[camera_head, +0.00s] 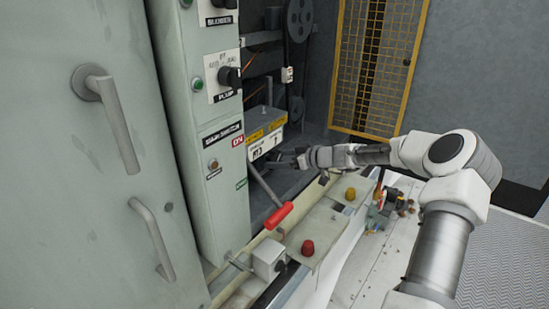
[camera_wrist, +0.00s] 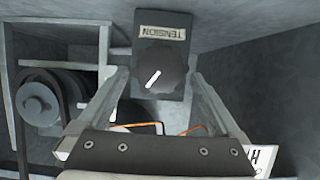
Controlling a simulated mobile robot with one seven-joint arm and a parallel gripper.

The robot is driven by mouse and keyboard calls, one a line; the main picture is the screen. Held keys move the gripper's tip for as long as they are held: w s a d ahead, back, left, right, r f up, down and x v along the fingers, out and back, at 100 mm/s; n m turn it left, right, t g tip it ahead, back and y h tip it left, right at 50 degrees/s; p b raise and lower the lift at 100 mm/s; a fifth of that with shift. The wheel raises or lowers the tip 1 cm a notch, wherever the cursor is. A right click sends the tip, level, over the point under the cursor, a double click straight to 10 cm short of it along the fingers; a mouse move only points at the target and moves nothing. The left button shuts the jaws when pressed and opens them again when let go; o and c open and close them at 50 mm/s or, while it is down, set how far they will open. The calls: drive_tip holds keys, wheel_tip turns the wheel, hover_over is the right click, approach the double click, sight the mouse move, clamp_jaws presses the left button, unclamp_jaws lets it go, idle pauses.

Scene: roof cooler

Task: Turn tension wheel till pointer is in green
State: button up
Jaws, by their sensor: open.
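The tension wheel (camera_wrist: 160,76) is a dark round knob with a white line on it, on a dark plate with a TENSION label (camera_wrist: 161,31) that reads upside down in the wrist view. The white line slants from lower left to upper right. My gripper (camera_wrist: 160,82) is open, with one finger on each side of the knob in that view; I cannot tell whether either finger touches it. In the head view my gripper (camera_head: 285,160) reaches into the machine bay, and the wheel cannot be made out there. No pointer scale or green zone can be made out.
A belt and pulley (camera_wrist: 38,103) are at the left in the wrist view. A lever with a red handle (camera_head: 278,215) stands in front of the bay. A grey-green control column (camera_head: 215,190) is left of the arm. Red (camera_head: 308,248) and yellow (camera_head: 350,193) knobs sit on the ledge.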

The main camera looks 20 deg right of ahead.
drive_tip(key=shift+x, duration=1.25)
drive_tip(key=shift+c, duration=0.3)
drive_tip(key=c, duration=1.2)
